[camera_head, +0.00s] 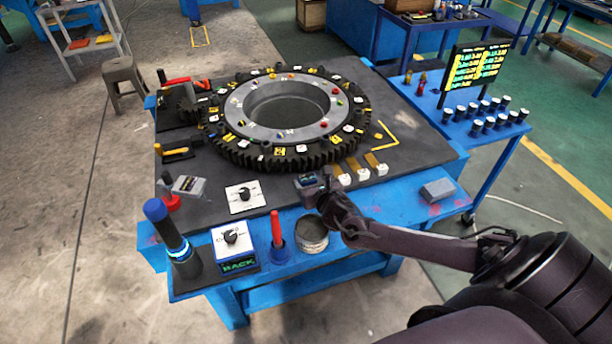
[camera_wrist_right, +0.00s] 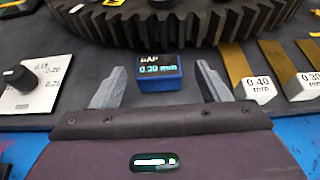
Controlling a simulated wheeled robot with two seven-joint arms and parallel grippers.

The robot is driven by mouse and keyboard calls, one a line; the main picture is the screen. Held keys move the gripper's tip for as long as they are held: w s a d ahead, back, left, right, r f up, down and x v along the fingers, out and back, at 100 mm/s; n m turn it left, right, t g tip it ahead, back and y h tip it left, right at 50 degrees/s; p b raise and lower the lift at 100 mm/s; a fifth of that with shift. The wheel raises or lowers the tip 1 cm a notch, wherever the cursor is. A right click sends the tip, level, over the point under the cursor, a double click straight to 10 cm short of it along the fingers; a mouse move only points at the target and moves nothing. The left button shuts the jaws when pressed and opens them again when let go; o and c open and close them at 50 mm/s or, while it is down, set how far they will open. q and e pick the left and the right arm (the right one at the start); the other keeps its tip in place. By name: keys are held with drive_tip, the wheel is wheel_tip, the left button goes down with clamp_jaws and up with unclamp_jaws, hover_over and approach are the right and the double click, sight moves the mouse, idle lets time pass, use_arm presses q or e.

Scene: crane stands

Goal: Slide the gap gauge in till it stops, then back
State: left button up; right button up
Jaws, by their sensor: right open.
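Brass gap gauges with white tags lie by the front right of the gear; one tag (camera_head: 343,179) shows in the head view. In the right wrist view the nearest tag (camera_wrist_right: 258,88) reads 0.40 mm and the one beside it (camera_wrist_right: 312,84) reads 0.30 mm. A small blue display box (camera_wrist_right: 158,72) shows a gap value in mm. My right gripper (camera_head: 312,188) is open, its two grey fingers on either side of this box with space at both sides. The big black gear (camera_head: 255,158) stands behind. My left gripper is not in view.
A dial plate (camera_head: 240,205) lies left of the box. A grey block (camera_head: 438,189) lies to the right.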

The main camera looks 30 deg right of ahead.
sight(308, 178)
drive_tip(key=shift+x, duration=2.05)
drive_tip(key=shift+a, duration=0.1)
